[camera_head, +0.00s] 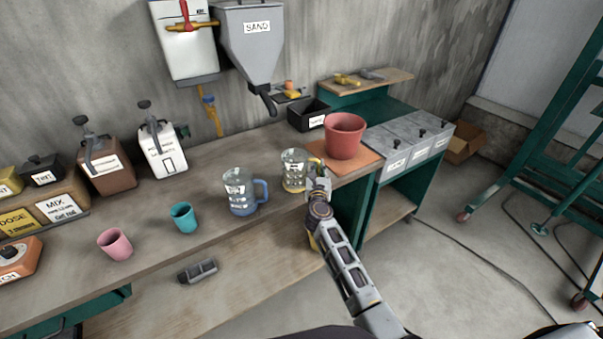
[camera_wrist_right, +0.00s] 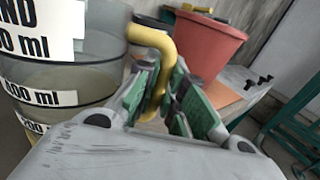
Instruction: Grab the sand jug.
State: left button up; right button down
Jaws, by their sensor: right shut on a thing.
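The sand jug (camera_head: 292,172) is a clear jug with a yellow handle, standing on the workbench near its front edge. In the right wrist view the jug (camera_wrist_right: 75,75) fills the left side, with white labels reading "ND" and ml marks. My right gripper (camera_head: 318,186) is at the jug's right side. In the wrist view its green-padded fingers (camera_wrist_right: 170,105) are around the yellow handle (camera_wrist_right: 158,50), shut on it. The jug looks upright; I cannot tell whether it touches the bench. My left gripper is not in view.
A blue-handled jug (camera_head: 240,192) stands left of the sand jug. A red pot (camera_head: 344,136) on an orange mat (camera_head: 366,160) is close to the right. Teal (camera_head: 183,217) and pink (camera_head: 115,244) cups stand left. A sand hopper (camera_head: 252,45) hangs above.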

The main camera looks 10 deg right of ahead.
aim_at(319, 160)
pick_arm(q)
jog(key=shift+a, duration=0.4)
pick_arm(e)
jog(key=shift+r, duration=0.25)
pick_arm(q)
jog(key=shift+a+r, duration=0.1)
pick_arm(e)
jog(key=shift+r, duration=0.1)
